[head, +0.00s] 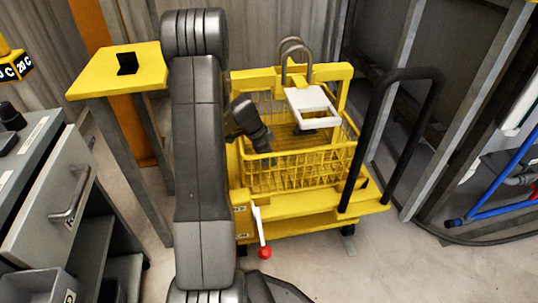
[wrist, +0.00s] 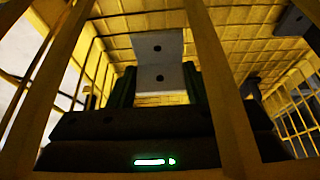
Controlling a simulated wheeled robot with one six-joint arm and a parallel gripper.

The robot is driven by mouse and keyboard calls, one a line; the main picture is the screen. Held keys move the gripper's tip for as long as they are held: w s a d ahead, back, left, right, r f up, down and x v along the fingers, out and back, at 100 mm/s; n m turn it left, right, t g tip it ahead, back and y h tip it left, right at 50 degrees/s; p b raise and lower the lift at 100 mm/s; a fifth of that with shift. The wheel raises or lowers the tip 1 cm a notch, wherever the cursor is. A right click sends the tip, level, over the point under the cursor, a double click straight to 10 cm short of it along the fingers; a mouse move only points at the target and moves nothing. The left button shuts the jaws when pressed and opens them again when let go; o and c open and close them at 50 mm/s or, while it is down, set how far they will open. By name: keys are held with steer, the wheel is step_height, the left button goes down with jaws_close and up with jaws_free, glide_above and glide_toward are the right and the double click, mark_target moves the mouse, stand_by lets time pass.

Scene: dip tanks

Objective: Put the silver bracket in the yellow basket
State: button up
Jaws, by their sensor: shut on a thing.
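The silver bracket (wrist: 160,48) shows in the wrist view as a bent grey plate with a dark hole in each face. My gripper (wrist: 157,88) is shut on it, with one dark green finger at each side. The yellow basket (head: 262,180) is an open wire basket on a yellow cart in the head view. Its yellow mesh (wrist: 220,52) lies behind the bracket in the wrist view, and yellow bars cross close to the camera. In the head view my dark wrist reaches down into the basket. The fingers and bracket cannot be made out there. Whether the bracket touches the mesh cannot be told.
A light grey plate (head: 312,103) stands over the basket's back part, below grey hoops (head: 293,55). A black handle (head: 436,105) rises at the cart's right. A yellow-topped stand (head: 93,83) and a grey drawer cabinet (head: 45,215) are at left. Floor is clear in front right.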

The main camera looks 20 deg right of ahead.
steer(key=shift+s+f+b, duration=0.2)
steer(key=shift+f+b, duration=0.3)
steer(key=shift+f, duration=0.05)
steer(key=o, duration=1)
steer(key=shift+s+a+f, duration=0.1)
steer(key=r+p, duration=0.1)
steer(key=p, duration=0.1)
steer(key=shift+r+p, duration=0.3)
steer(key=shift+r, duration=0.05)
steer(key=p+v, duration=0.2)
steer(key=v, duration=1)
steer(key=shift+w+p, duration=0.3)
steer(key=shift+p, duration=0.1)
